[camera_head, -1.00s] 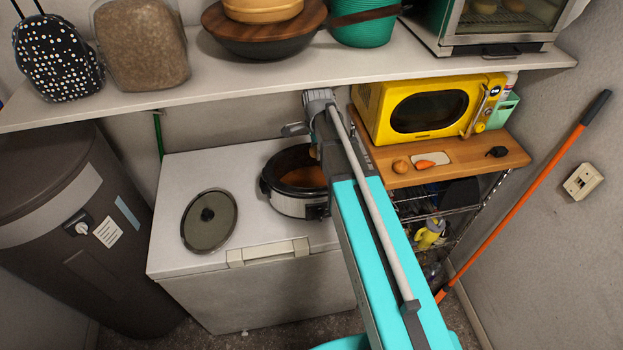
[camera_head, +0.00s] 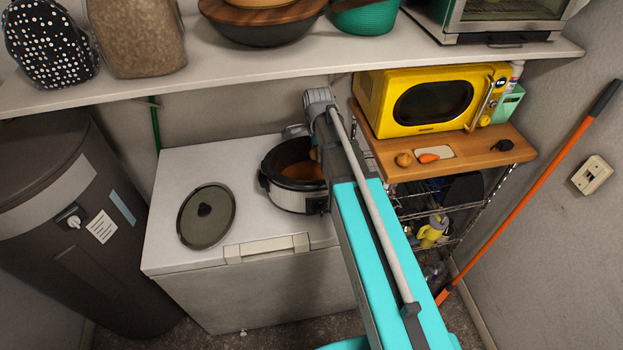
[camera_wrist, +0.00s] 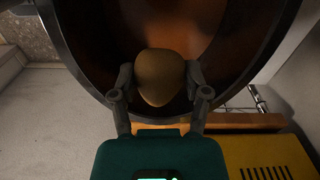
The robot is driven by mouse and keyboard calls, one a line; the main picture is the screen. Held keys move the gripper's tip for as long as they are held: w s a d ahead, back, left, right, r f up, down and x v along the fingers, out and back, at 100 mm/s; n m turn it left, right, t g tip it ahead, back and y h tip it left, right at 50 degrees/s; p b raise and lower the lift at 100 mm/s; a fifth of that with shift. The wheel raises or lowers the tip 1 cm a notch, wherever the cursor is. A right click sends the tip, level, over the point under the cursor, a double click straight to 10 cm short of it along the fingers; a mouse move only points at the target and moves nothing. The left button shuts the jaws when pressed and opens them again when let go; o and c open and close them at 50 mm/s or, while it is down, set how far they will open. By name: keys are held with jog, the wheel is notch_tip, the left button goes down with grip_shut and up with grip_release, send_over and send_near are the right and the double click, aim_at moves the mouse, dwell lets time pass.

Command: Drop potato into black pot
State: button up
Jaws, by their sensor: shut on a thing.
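The potato (camera_wrist: 160,77) is a brown, rounded lump in the wrist view. My gripper (camera_wrist: 159,85) is shut on it, with one finger on each side. The black pot (camera_head: 297,199) is a slow cooker with a dark inside and a silver outer wall, standing on the white chest top. In the wrist view the pot's dark inner wall (camera_wrist: 108,45) curves around behind the potato, which appears over the opening near the rim. Brownish-orange shows inside the pot. In the head view my arm hides most of the gripper and the pot's right side.
The pot lid (camera_head: 206,216) lies on the white chest (camera_head: 180,170), left of the pot. A yellow microwave (camera_head: 432,100) stands on a wooden board (camera_head: 480,157) to the right, with a carrot and small items. A shelf (camera_head: 230,82) runs above the chest.

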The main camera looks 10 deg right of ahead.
jog(key=shift+f+b, duration=0.6)
jog(key=shift+f, duration=0.3)
jog(key=o, duration=1.2)
jog(key=shift+r, duration=0.2)
